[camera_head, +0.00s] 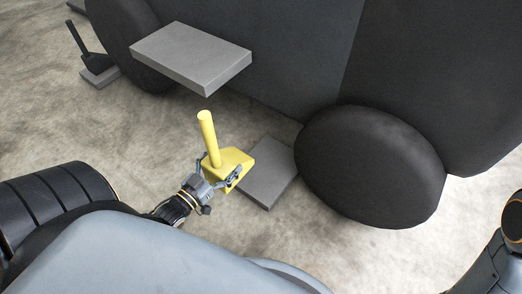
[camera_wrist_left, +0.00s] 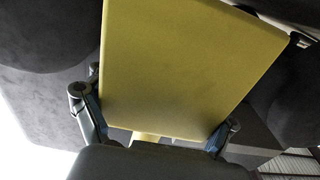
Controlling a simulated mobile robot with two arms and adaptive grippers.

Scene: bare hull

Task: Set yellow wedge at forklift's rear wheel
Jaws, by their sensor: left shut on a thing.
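The yellow wedge (camera_head: 237,167), a block with an upright yellow handle, is in the middle of the head view. My left gripper (camera_head: 222,183) is shut on it from the near side. In the left wrist view the wedge (camera_wrist_left: 180,70) fills the middle, with my gripper's fingers (camera_wrist_left: 155,125) on either side of it. The forklift (camera_head: 300,55) is a large dark body. Its nearer wheel (camera_head: 370,165) is right of the wedge, with a visible gap between them. I cannot tell whether the wedge touches anything below. My right gripper is not in view.
A flat grey plate (camera_head: 270,178) lies on the floor between wedge and nearer wheel. A grey step (camera_head: 190,52) juts from the forklift. Floor at left is clear.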

